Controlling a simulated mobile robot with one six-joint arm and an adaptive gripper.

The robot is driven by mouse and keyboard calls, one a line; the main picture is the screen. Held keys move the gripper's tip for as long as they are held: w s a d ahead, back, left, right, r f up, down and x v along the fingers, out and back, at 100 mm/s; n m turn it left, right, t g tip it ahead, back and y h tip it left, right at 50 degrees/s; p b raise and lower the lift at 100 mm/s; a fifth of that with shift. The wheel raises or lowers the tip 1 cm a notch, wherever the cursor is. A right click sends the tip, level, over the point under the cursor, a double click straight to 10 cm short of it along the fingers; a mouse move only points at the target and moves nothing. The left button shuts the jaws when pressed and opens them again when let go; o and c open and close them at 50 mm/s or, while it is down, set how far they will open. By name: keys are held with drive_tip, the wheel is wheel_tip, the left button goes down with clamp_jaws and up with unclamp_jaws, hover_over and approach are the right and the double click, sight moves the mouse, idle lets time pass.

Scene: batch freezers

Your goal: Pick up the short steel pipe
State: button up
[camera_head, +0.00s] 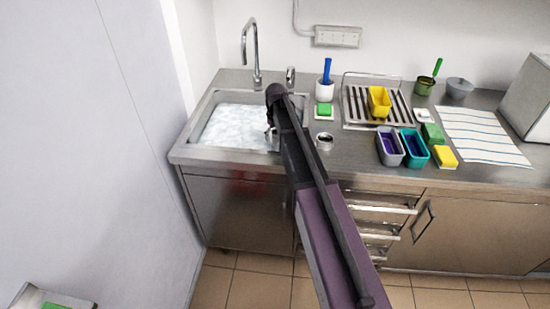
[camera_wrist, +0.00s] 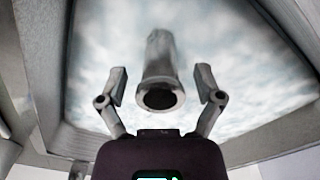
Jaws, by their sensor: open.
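The short steel pipe (camera_wrist: 159,66) shows in the wrist view as a grey tube, its dark open end facing the camera. It is seen against the foamy water of the sink. My gripper (camera_wrist: 161,84) is open, one finger on each side of the pipe, with a visible gap at both sides. In the head view my gripper (camera_head: 270,132) is over the right part of the sink. My arm hides most of that spot, and I cannot make out the pipe there. How deep the pipe sits in the water is unclear.
The steel sink rim (camera_head: 180,153) surrounds the water, and a tall faucet (camera_head: 257,60) stands behind. On the counter to the right are a small round steel piece (camera_head: 324,141), a white cup with a blue handle (camera_head: 324,90), a rack (camera_head: 357,112) and colored tubs (camera_head: 413,148).

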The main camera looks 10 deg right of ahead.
drive_tip(key=c, duration=1)
drive_tip(key=shift+r, duration=0.1)
drive_tip(key=shift+c, duration=0.2)
wheel_tip(320, 180, up, 10)
drive_tip(key=p, duration=1)
